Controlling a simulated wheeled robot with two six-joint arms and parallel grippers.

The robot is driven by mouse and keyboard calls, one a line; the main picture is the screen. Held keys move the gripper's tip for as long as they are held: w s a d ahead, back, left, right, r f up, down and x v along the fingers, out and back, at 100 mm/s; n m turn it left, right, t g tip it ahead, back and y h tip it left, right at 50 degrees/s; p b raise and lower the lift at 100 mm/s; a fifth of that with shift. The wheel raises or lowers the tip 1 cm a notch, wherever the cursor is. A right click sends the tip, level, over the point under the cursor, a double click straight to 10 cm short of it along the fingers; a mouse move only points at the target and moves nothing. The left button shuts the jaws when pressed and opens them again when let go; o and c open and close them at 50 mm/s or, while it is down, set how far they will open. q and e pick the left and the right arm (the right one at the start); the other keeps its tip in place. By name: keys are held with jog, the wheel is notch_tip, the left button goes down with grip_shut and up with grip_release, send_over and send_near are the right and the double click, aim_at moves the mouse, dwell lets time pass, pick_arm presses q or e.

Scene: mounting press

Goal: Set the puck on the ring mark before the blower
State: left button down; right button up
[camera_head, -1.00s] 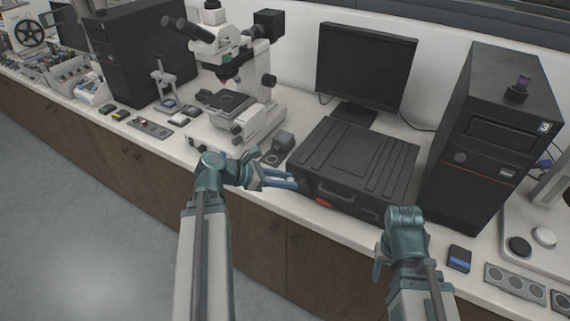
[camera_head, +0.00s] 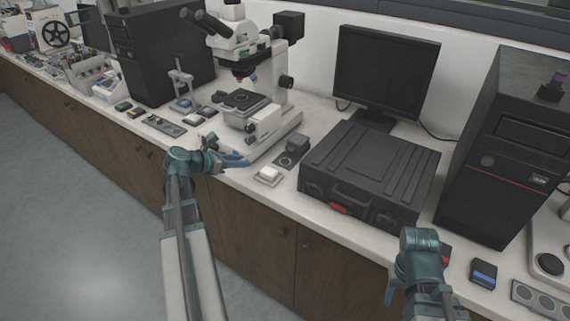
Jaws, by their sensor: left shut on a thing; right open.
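A small grey block (camera_head: 297,143), which looks like the blower, stands between the microscope and the black case. In front of it lies a dark plate with a round ring mark (camera_head: 288,160); nothing is seen on the ring. My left gripper (camera_head: 240,161) is to the left of the plate, by the front of the microscope's base. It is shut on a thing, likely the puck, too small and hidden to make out. My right gripper (camera_head: 389,291) is open at the bench's front edge, below the black case, partly hidden by its own wrist.
A small white square piece (camera_head: 268,175) lies near the bench edge, between my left gripper and the black case (camera_head: 370,172). The microscope (camera_head: 250,110) rises behind my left gripper. A monitor (camera_head: 386,70) and a black tower (camera_head: 505,150) stand right. A blue-marked box (camera_head: 484,273) lies front right.

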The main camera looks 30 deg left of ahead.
pick_arm(q)
jog(key=b, duration=0.1)
send_over(282, 163)
jog(key=s, duration=0.1)
jog(key=shift+a+f, duration=0.3)
jog(key=shift+f, duration=0.35)
jog(key=shift+w, duration=0.1)
jog(key=shift+w+d, duration=0.2)
jog(key=shift+w, duration=0.05)
jog(key=f+b, duration=0.3)
jog(key=b, duration=0.1)
jog(key=shift+w+d+f, duration=0.15)
jog(key=shift+w+f, duration=0.05)
jog(key=shift+f, duration=0.15)
jog(key=shift+f, duration=0.2)
jog(key=c, duration=0.6)
grip_release()
jog(key=shift+o, duration=0.2)
jog(key=shift+r, duration=0.1)
